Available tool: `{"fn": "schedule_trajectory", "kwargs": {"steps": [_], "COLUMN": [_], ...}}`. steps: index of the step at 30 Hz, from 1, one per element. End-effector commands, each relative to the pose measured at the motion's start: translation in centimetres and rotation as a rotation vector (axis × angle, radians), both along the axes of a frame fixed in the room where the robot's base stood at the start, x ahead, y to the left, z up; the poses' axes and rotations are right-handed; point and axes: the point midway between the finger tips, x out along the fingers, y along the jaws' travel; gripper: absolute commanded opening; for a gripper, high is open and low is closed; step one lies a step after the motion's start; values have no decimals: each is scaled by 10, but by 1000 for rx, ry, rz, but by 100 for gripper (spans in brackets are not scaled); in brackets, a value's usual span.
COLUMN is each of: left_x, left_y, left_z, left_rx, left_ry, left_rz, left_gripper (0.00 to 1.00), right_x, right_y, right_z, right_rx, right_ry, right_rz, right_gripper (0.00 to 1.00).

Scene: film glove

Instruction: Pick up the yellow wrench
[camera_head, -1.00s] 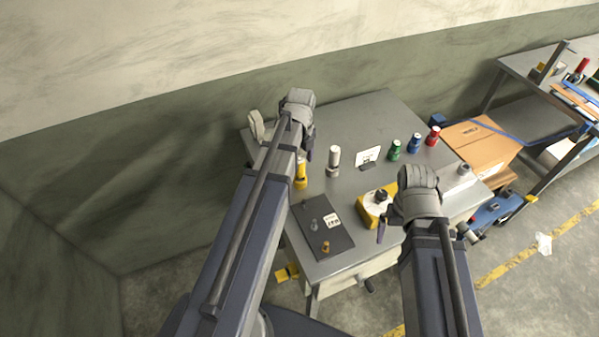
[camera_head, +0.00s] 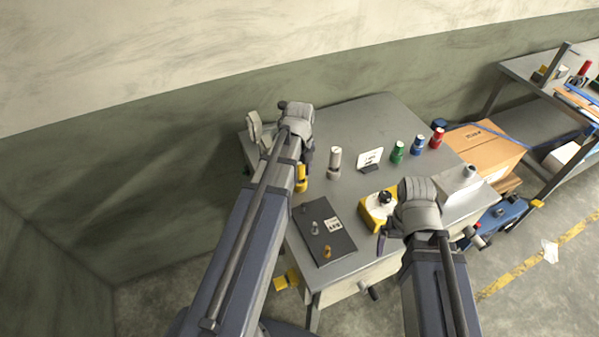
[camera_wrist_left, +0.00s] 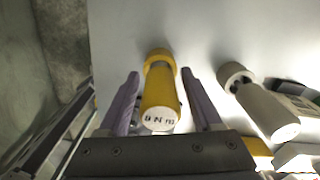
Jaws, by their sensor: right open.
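A yellow cylindrical thing (camera_wrist_left: 160,90) with a pale, marked end lies between the fingers of my left gripper (camera_wrist_left: 160,75) in the left wrist view. It fits the yellow wrench by colour, but no wrench shape is clear. Gaps show on both sides of it, so the gripper is open and not closed on it. In the head view the yellow thing (camera_head: 301,178) shows at the table's left side, partly hidden by my left arm. My right gripper (camera_head: 388,238) is over the table's front right, near a yellow box; its fingers are mostly hidden.
A white cylinder (camera_head: 334,162) stands just right of the yellow thing. A dark board (camera_head: 322,240) with small parts lies at the front. A white sign (camera_head: 370,157) and green, blue and red containers (camera_head: 418,145) stand further right. The table's back middle (camera_head: 350,120) is clear.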

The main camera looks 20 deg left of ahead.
Motion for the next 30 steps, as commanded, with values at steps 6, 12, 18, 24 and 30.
{"fn": "schedule_trajectory", "kwargs": {"steps": [6,12,18,24,30], "left_x": [0,0,0,0,0], "left_y": [0,0,0,0,0], "left_z": [0,0,0,0,1], "left_rx": [0,0,0,0,0], "left_ry": [0,0,0,0,0], "left_rz": [0,0,0,0,0], "left_gripper": [40,18,0,0,0], "right_x": [0,0,0,0,0], "right_y": [0,0,0,0,0], "right_z": [0,0,0,0,1], "right_rx": [0,0,0,0,0], "right_ry": [0,0,0,0,0], "right_rz": [0,0,0,0,0], "right_gripper": [100,100,100,100,100]}}
